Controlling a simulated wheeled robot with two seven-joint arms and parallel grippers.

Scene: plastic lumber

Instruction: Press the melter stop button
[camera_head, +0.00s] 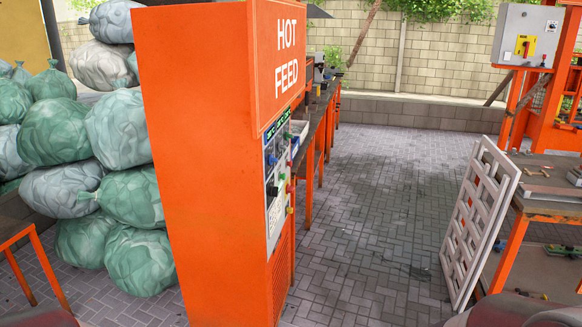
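A tall orange machine cabinet (205,170) marked "HOT FEED" stands close in front of me, left of centre. A narrow control panel (275,215) is on its right-hand face, seen at a steep angle. The panel carries small displays and several coloured buttons and knobs, among them a red button (289,210). The labels are too small to read, so I cannot tell which one is the melter stop button. Neither of my grippers shows; only dark rounded parts, probably mine, show at the bottom corners.
Green and grey sacks (65,140) are piled left of the cabinet. A white lattice panel (480,225) leans against an orange workbench (545,205) at right. A long orange-framed bench (322,120) runs behind the cabinet. The paved floor (370,220) between them is clear.

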